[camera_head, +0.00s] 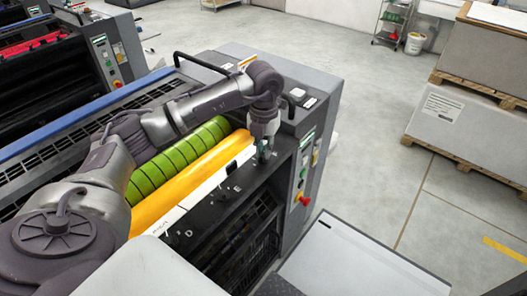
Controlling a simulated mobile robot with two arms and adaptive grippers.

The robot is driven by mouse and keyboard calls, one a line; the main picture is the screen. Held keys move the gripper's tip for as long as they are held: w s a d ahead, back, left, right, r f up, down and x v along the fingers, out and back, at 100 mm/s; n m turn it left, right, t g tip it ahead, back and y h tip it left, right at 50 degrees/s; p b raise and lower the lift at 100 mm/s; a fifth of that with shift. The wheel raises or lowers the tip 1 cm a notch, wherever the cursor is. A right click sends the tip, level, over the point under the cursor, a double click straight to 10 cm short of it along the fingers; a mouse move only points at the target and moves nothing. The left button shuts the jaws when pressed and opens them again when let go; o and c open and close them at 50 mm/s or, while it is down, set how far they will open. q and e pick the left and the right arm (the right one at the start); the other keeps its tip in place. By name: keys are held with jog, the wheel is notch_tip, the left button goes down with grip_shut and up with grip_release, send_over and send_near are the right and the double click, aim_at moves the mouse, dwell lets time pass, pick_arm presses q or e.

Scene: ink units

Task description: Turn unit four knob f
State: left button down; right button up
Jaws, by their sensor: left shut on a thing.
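The ink unit (297,180) is a dark grey machine with a green striped roller (178,160) and a yellow-orange roller (190,182). A row of small knobs with white letters runs along its black front ledge (205,212); a letter D shows near the front end. My left arm reaches across the rollers from the left. My left gripper (264,151) points down at the far end of the ledge and is shut on a small knob there. The fingers hide most of that knob, and its letter cannot be read. My right gripper is not in view.
A control panel with a red stop knob (304,200) is on the unit's right end. Another press (75,65) stands at the upper left. Pallets with grey stacks (470,125) stand at the right. The floor between is clear.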

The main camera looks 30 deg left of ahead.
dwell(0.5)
pick_arm(q)
jog(key=c, duration=1.2)
grip_release()
notch_tip(320, 180, up, 12)
jog(key=shift+r, duration=0.1)
